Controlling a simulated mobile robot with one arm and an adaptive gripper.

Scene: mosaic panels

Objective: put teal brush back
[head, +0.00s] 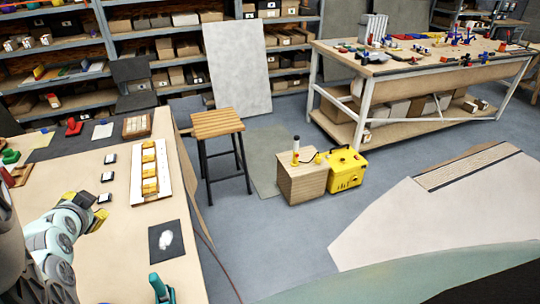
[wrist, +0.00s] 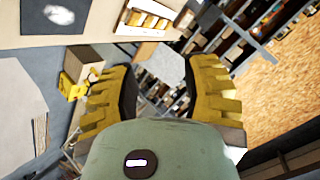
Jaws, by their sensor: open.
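A teal object (head: 160,289), which looks like the teal brush, stands near the front edge of the worktable (head: 120,262), cut off by the bottom of the head view. I cannot make out its bristles or what it rests on. My gripper (head: 92,211) has yellow fingers and is over the left part of the table, up and left of the teal object. In the wrist view my gripper (wrist: 159,88) is open, with nothing between its fingers. The teal object does not show in the wrist view.
A black mat with a white patch (head: 155,253) lies behind the teal object. A white panel with yellow blocks (head: 137,188) and several small dark-and-white pieces (head: 107,177) lie farther back. A stool (head: 218,127) stands beyond the table's right edge. Bare tabletop surrounds the mat.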

